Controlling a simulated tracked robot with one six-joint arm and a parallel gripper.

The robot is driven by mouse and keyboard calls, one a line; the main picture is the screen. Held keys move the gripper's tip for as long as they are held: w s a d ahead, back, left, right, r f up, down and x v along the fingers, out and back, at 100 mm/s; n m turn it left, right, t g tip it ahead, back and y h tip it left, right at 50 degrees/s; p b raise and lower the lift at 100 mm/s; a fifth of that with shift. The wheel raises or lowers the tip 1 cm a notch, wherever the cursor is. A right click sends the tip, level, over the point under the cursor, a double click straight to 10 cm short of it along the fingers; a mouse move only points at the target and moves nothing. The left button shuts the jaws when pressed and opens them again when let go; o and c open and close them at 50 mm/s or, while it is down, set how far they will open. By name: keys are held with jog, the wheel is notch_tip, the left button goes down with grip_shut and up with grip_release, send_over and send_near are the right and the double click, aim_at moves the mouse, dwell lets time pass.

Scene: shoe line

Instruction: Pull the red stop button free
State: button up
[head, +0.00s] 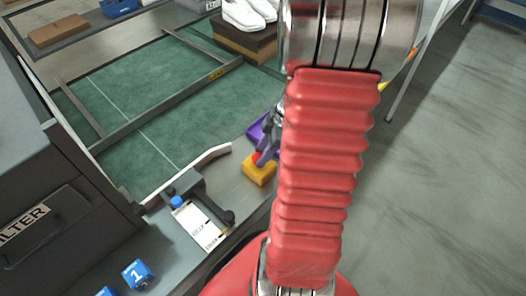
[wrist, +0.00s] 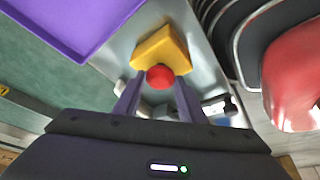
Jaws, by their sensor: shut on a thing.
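The red stop button (wrist: 160,77) sits at the front of a yellow housing (wrist: 163,48) in the wrist view. My gripper (wrist: 158,84) has one purple finger on each side of the button and is shut on it. In the head view the yellow housing (head: 259,172) stands on the grey bench ledge, with a bit of the red button (head: 257,157) showing beside my fingers. My arm hides part of that area. I cannot tell whether the button is out of its housing.
A purple tray (wrist: 75,22) lies close by, at the upper left of the wrist view. A printed card (head: 201,226) and a black handled device lie left of the housing. Blue number 1 blocks (head: 137,274) stand at the front. White shoes (head: 245,14) sit on a box behind.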

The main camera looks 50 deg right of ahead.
grip_shut()
jog(key=shift+r, duration=0.8)
jog(key=o, duration=0.9)
grip_release()
jog(key=shift+c, duration=0.2)
jog(key=shift+r, duration=0.1)
jog(key=v, duration=1.3)
jog(key=shift+r, duration=0.3)
